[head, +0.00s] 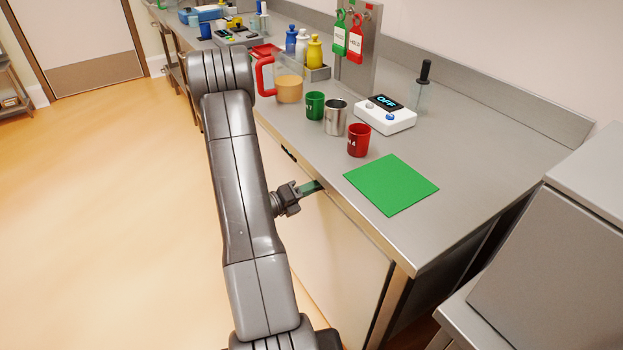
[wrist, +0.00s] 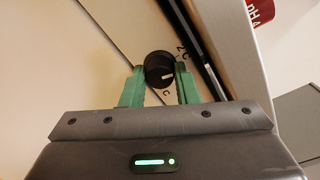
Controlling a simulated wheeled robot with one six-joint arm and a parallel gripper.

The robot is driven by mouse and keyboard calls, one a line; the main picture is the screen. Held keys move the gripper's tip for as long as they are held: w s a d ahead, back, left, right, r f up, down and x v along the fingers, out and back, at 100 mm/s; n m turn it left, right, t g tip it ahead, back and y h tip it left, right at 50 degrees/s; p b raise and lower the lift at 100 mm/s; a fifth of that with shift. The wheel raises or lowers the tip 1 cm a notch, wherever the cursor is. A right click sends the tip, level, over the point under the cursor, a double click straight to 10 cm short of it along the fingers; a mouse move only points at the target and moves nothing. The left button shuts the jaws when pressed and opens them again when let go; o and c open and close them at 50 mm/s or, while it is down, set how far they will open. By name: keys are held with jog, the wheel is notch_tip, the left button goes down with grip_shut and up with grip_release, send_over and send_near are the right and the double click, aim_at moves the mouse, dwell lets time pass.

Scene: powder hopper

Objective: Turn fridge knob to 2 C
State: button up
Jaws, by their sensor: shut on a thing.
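The fridge knob (wrist: 157,66) is a round black dial with a short white mark, seen in the wrist view. My gripper (wrist: 160,72) is shut on it, with one green finger on each side. The white mark points toward the right in that view, not squarely at the "2C" label (wrist: 182,48) at upper right. Another label ending in "C" (wrist: 166,92) shows just below the knob, partly hidden. In the head view, my gripper (head: 312,187) is at the cream front under the counter edge, and the knob is hidden there.
The steel counter (head: 480,150) is above the gripper. On it are a green mat (head: 391,185), a red cup (head: 359,140), a metal cup (head: 335,117), a green cup (head: 315,105), a jug (head: 288,85) and a white device reading OFF (head: 386,115). The floor at left is clear.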

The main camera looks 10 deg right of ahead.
jog(key=shift+n+p, duration=1.05)
jog(key=shift+n, duration=0.25)
jog(key=o, duration=1)
jog(key=shift+c, duration=0.2)
jog(key=shift+a, duration=0.15)
jog(key=v, duration=1.3)
jog(key=shift+a+b, duration=0.25)
jog(key=shift+b, duration=0.05)
jog(key=shift+r, duration=0.1)
